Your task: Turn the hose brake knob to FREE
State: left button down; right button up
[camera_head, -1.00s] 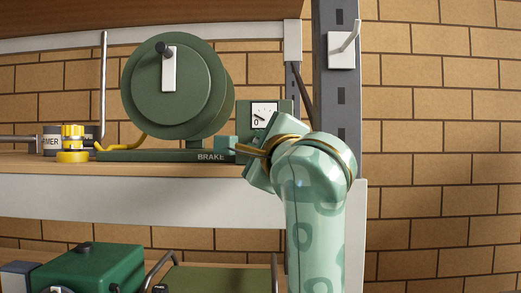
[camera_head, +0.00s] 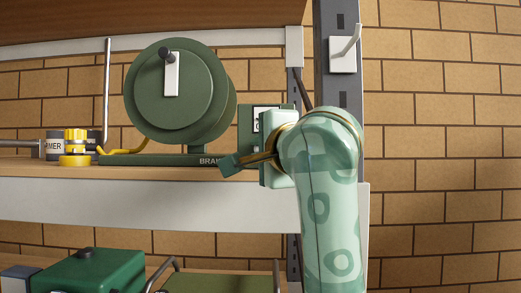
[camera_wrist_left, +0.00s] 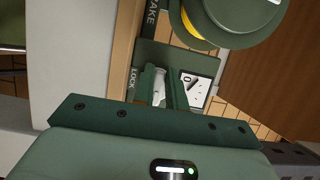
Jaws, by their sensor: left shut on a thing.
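The green hose reel (camera_head: 172,95) stands on the shelf in the head view, with a base (camera_head: 160,157) lettered BRAKE. My left gripper (camera_head: 231,163) is at the base's right end, its fingers tilted. In the left wrist view, the fingers (camera_wrist_left: 163,87) are shut on a pale grey knob (camera_wrist_left: 158,88), which stands between them beside the LOCK lettering (camera_wrist_left: 133,78). No FREE lettering shows. The knob is hidden in the head view. My right gripper is in neither view.
A green box with a dial (camera_head: 257,117) is partly behind my wrist; its dial (camera_wrist_left: 193,88) shows in the wrist view. A grey post (camera_head: 338,85) with a hook stands right. Yellow fitting (camera_head: 74,142) and cans are left. A green case (camera_head: 90,272) is below.

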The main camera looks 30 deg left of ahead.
pick_arm(q)
jog(key=shift+f, duration=0.1)
jog(key=c, duration=1.4)
grip_release()
jog(key=shift+c, duration=0.2)
jog(key=v, duration=1.6)
jog(key=shift+d+b, duration=0.2)
jog(key=shift+b, duration=0.25)
jog(key=shift+s+a, duration=0.1)
